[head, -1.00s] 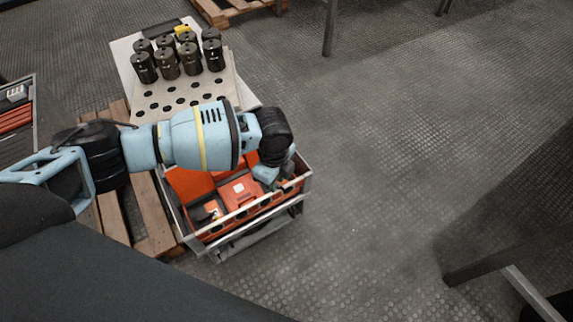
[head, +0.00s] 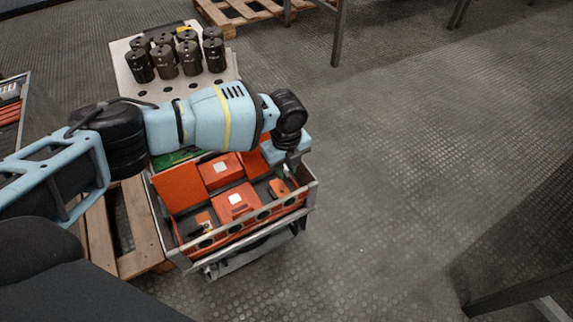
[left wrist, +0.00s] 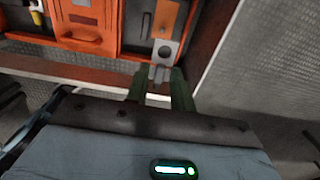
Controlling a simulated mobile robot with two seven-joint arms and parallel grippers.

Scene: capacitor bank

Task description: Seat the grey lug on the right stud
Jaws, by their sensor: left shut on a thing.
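My left gripper (head: 292,163) is over the right end of a drawer of orange parts. In the left wrist view its two green fingers (left wrist: 160,84) are shut on the grey lug (left wrist: 165,50), a flat piece with a round hole. The lug's holed end points away from the fingers, with orange parts behind it. In the head view I cannot make out the lug clearly at the fingertips. Several dark capacitors (head: 164,61) stand on a pale perforated panel (head: 205,87) at the back left. I cannot tell which terminal is the right stud. My right gripper is not in view.
The open drawer (head: 232,238) holds orange boxes (head: 236,202) and has a raised metal rim. A wooden pallet (head: 140,235) lies to its left. A drawer of orange parts (head: 10,112) stands at the far left. The floor to the right is clear up to dark metal legs.

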